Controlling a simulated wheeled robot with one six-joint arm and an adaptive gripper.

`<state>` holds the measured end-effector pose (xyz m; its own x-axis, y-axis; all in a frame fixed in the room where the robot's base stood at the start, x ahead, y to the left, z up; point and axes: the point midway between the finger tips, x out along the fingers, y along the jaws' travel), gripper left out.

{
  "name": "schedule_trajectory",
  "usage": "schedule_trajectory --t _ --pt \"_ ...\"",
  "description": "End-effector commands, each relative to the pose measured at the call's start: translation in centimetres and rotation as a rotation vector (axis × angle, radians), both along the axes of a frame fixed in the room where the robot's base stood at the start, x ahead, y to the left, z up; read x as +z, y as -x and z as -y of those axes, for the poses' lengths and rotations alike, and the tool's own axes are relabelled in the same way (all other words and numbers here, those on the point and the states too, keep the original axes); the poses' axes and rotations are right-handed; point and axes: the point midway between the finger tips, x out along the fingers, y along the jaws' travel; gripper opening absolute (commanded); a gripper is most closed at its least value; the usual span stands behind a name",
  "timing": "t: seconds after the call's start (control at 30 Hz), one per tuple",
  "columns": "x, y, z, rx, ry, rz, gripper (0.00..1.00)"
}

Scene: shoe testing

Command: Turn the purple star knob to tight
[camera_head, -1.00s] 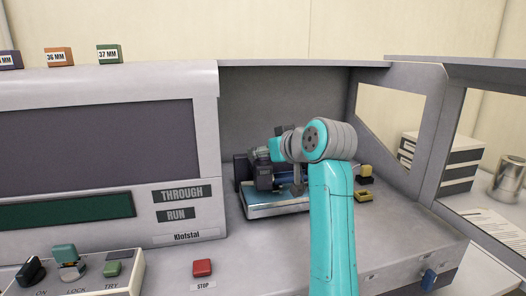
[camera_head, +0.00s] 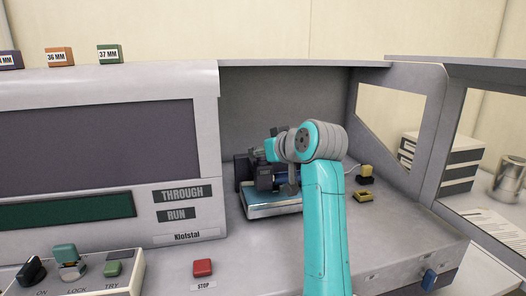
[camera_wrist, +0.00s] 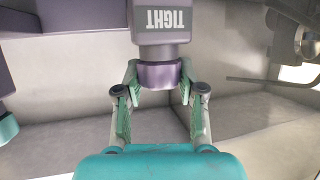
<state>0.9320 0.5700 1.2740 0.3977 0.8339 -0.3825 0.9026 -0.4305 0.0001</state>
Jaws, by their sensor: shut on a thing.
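In the wrist view the purple knob (camera_wrist: 158,76) sits under a grey-purple block (camera_wrist: 161,22) whose label reads TIGHT, upside down in the picture. My gripper (camera_wrist: 158,84) is shut on the knob, with one green-lined finger against each side. The knob's star shape is not clear from this angle. In the head view my gripper (camera_head: 258,155) is small and partly hidden by my wrist, at the fixture in the open bay. The knob cannot be made out there.
The fixture stands on a pale blue-edged base (camera_head: 270,209) in the bay. Yellow parts (camera_head: 364,196) lie to its right. A red STOP button (camera_head: 203,268) and a switch panel (camera_head: 75,280) are at the front left. The bay's side wall (camera_head: 400,120) bounds the right.

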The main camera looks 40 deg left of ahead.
Motion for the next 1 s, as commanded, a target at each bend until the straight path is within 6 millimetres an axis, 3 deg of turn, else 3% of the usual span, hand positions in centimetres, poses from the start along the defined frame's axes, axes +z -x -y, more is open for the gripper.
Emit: schedule_trajectory --t 0.27,1.0 --pt "0.00 0.17 -0.13 -0.106 -0.001 0.001 0.04" --pt "0.02 0.13 -0.13 -0.682 0.000 0.001 0.04"
